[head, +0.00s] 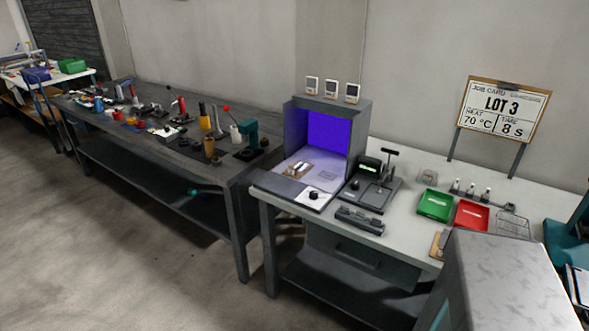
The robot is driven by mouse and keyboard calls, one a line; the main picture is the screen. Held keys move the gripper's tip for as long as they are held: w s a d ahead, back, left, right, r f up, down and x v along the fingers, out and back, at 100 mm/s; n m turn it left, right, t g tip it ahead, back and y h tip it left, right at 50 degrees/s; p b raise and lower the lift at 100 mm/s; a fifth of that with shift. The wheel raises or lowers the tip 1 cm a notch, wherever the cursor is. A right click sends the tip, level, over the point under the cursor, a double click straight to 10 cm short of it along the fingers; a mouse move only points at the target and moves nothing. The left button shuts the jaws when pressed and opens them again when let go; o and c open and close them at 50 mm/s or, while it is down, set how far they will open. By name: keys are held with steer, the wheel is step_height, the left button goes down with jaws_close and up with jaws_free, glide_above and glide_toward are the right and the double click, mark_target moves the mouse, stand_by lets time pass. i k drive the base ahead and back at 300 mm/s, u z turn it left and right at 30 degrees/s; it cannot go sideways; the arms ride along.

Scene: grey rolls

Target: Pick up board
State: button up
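No gripper of mine can be made out in the head view. I cannot tell for sure which thing is the board. A small brown and white flat piece (297,170) lies inside the open-fronted box (294,128) with a violet-lit back. A tan flat piece (436,245) lies at the front edge of the light bench, partly hidden behind a grey block. Both are too small to show detail.
The light bench (395,222) holds a black press-like device (371,186), a green tray (435,205), a red tray (471,215) and a wire rack (513,223). A job card (502,108) stands behind. A dark bench (205,172) carries many tools. The floor (120,250) at left is clear.

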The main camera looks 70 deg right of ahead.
mark_target(298, 166)
steer(key=z, duration=0.3)
steer(key=i, duration=0.75)
steer(key=z, duration=0.65)
steer(key=i, duration=0.6)
steer(key=z, duration=0.25)
